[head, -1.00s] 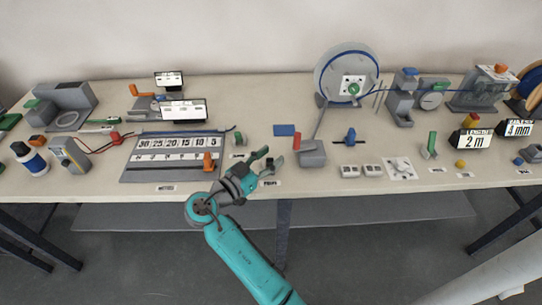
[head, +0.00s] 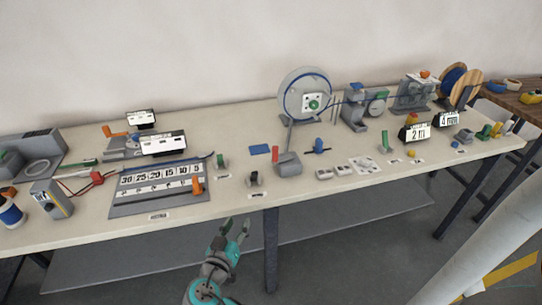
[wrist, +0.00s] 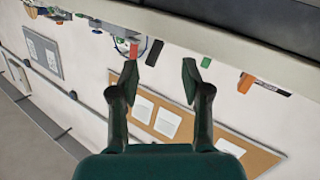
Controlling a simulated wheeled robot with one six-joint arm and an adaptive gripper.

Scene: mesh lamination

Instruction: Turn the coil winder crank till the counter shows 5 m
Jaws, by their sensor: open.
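The coil winder (head: 288,92) is a grey upright wheel with a blue rim at the back of the table. A green crank knob (head: 314,104) sits on the white plate at its middle. The counter (head: 418,134), a black and white sign to its right, reads 2 m. My gripper (head: 236,228) is open and empty, in front of the table's front edge and well apart from the crank.
A second sign (head: 449,120) reads 4 mm. A grey block with a lever (head: 288,162) stands in front of the winder. A numbered board (head: 150,204) with an orange knob lies at left. A spool (head: 466,84) stands far right. The floor before the table is clear.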

